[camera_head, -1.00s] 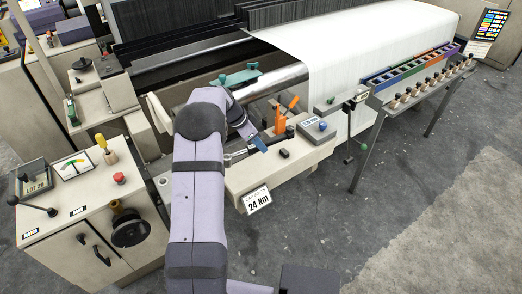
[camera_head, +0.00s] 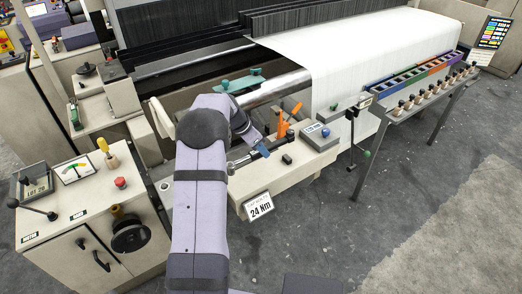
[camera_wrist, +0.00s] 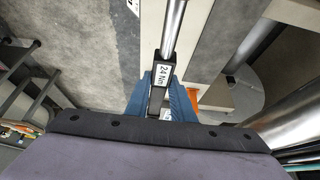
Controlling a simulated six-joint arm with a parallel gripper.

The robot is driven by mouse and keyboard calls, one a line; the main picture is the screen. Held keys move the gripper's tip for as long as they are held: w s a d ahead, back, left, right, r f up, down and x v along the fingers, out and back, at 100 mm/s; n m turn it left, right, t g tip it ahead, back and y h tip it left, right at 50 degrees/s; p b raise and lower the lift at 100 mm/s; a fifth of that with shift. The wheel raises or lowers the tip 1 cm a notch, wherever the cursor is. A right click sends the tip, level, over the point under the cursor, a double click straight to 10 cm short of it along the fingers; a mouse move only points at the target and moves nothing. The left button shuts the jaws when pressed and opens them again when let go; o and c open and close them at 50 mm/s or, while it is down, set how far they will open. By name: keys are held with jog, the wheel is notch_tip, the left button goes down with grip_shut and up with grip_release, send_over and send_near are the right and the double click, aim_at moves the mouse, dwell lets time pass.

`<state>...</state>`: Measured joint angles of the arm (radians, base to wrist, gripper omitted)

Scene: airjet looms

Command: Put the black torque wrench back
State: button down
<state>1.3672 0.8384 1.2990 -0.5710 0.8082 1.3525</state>
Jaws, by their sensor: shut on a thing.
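The black torque wrench (camera_wrist: 159,96) shows in the wrist view with a "24 Nm" label and a silver shaft running up and away. My gripper (camera_wrist: 164,88) has blue fingers shut on both sides of its black part. In the head view my gripper (camera_head: 258,143) is over the cream ledge (camera_head: 280,174) at the loom's front, beside the orange-handled tool (camera_head: 286,122). The wrench (camera_head: 240,162) is partly hidden there by my gripper. I cannot tell whether it touches the ledge. A "24 Nm" sign (camera_head: 260,206) hangs on the ledge's front.
A grey box with a blue button (camera_head: 318,134) stands at the ledge's right end. A green tool (camera_head: 240,81) lies behind, near the metal roller. A control cabinet (camera_head: 75,205) with levers and a red button stands at left. The floor in front is clear.

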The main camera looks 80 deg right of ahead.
aim_at(254, 159)
jog(key=shift+f+b, duration=3.05)
jog(key=shift+f, duration=0.25)
jog(key=shift+f+b, duration=1.05)
jog(key=shift+b, duration=0.1)
jog(key=c, duration=1.6)
grip_release()
jog(key=o, duration=0.6)
jog(key=shift+r, duration=0.1)
jog(key=shift+p+v, duration=0.85)
jog(key=shift+v, duration=2)
jog(key=shift+a, duration=0.1)
